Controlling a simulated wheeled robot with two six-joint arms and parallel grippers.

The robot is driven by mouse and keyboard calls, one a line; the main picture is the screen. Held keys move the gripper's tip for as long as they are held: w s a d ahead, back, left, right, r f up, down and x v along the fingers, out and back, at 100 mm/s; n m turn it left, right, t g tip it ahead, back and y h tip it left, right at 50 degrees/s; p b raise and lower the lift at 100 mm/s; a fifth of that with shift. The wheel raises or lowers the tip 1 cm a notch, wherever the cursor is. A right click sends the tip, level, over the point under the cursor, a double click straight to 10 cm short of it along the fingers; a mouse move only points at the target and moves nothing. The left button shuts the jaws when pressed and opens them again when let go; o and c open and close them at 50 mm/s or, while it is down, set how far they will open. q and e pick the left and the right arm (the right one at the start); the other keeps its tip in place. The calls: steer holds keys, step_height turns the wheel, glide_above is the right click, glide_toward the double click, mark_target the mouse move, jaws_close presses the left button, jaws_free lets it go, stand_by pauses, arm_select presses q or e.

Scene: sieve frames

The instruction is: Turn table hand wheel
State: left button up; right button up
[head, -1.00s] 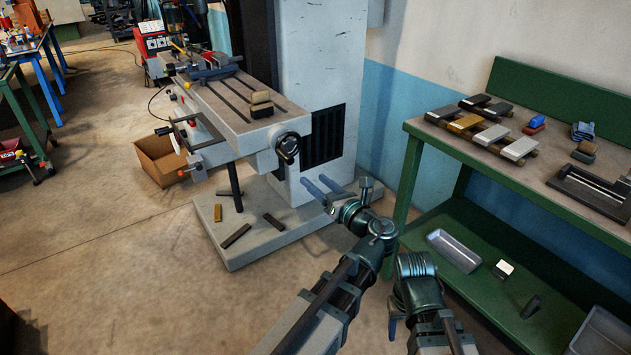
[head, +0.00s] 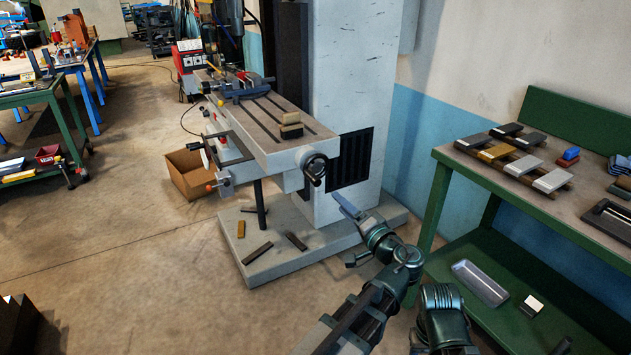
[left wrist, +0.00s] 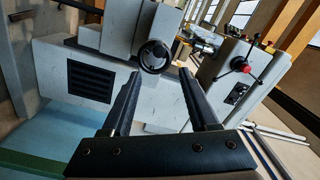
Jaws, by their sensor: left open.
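The hand wheel (head: 313,168) is a dark round wheel on the near end of the grey milling machine table (head: 262,127). In the left wrist view the wheel (left wrist: 154,56) shows face-on, with a dark rim and a small handle. My left gripper (head: 346,206) is below and to the right of the wheel in the head view, apart from it. Its jaws (left wrist: 158,85) are open and empty in the left wrist view, with the wheel showing between and beyond the fingertips. My right arm shows at the bottom of the head view, but its gripper is not visible.
The white machine column (head: 345,95) stands behind the wheel. A green workbench (head: 432,200) with several blocks and trays stands on the right. A cardboard box (head: 190,172) is on the floor left of the machine base (head: 290,252). Open floor lies at the front left.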

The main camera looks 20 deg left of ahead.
mark_target(318, 183)
arm_select(q)
steer(key=n, duration=1)
steer(key=shift+n, duration=0.3)
steer(key=x, duration=1.3)
steer(key=shift+w+a, duration=0.25)
steer(key=shift+a, duration=0.1)
jaws_close()
